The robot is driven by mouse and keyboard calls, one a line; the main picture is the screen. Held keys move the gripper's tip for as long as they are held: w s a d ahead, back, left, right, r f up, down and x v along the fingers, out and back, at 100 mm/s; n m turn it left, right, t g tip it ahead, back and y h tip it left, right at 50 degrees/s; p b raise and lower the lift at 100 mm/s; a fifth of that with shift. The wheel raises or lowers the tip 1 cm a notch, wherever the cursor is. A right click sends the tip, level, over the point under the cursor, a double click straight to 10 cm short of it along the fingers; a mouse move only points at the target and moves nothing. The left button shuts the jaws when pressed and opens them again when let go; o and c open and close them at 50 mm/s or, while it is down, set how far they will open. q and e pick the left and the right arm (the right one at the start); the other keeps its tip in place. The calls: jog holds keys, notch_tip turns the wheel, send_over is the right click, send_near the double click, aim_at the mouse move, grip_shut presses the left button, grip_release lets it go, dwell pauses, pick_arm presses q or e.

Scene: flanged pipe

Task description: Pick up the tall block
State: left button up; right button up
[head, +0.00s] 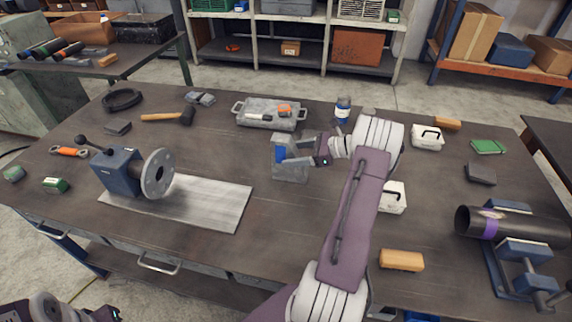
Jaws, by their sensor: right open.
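A grey upright block (289,174) with a blue patch on it stands near the middle of the table; I take it to be the tall block. My right gripper (286,150) reaches in from the right at the block's upper part. Its pale fingers are open and overlap the block in this view, so I cannot tell whether they touch it. Part of my left gripper body (104,313) shows at the bottom left edge; its fingers are out of view.
A grey tray (270,122) and a blue-and-white container (343,107) stand behind the block. A black pipe (520,226) rests on blue supports at right. Table before the block is clear.

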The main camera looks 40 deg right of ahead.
aim_at(279, 156)
jog(key=x, duration=0.5)
jog(key=shift+w+f, duration=0.15)
jog(key=shift+f, duration=0.05)
jog(key=shift+d+r, duration=0.1)
jog(key=shift+r, duration=0.05)
grip_shut()
